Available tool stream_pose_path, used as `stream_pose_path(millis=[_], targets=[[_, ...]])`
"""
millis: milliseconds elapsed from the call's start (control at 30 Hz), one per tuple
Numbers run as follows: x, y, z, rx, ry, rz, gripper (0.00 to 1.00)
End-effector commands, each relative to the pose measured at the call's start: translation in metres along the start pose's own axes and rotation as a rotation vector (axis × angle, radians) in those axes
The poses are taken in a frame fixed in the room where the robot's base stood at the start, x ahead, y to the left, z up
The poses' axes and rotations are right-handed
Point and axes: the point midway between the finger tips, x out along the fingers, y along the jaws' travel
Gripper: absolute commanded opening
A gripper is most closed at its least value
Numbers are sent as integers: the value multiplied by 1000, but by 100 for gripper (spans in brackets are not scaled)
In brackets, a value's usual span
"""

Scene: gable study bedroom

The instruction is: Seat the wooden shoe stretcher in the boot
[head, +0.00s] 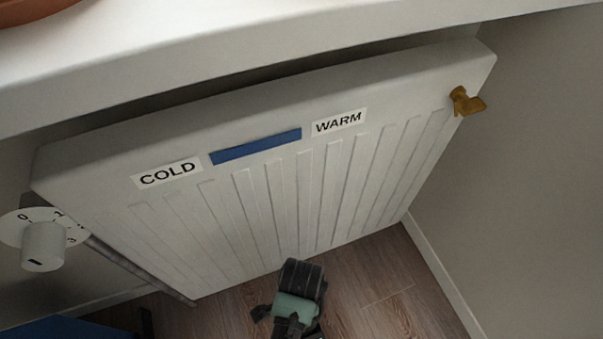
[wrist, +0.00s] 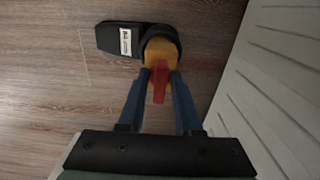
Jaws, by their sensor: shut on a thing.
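In the wrist view my gripper (wrist: 160,76) has its blue fingers closed on the red handle of the wooden shoe stretcher (wrist: 161,48), which is orange-yellow. The black boot (wrist: 108,30) lies beyond the fingertips on the wooden floor, with a white label on its left part. The stretcher overlaps the boot's right part, with dark boot edges showing around it. How deep it sits in the boot cannot be told. In the head view my wrist (head: 296,297) shows at the bottom, but the fingertips, stretcher and boot do not show.
A white radiator (head: 275,200) with COLD and WARM labels and a blue strip stands along the wall. It also rises at right in the wrist view (wrist: 285,75). A white dial (head: 43,245) is at left, a brass valve (head: 467,101) at right. Floor left of the boot is clear.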

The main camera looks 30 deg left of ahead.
Motion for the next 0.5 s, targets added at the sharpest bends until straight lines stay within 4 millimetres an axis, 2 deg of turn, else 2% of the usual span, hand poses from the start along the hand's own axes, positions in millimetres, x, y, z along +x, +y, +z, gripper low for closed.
stream_pose_path(millis=[33, 67, 467, 500], targets=[[11, 0, 0, 0, 1, 0, 0], [12, 0, -1, 0, 1, -1, 0], [14, 0, -1, 0, 1, -1, 0], [14, 0, 0, 0, 0, 0, 40]])
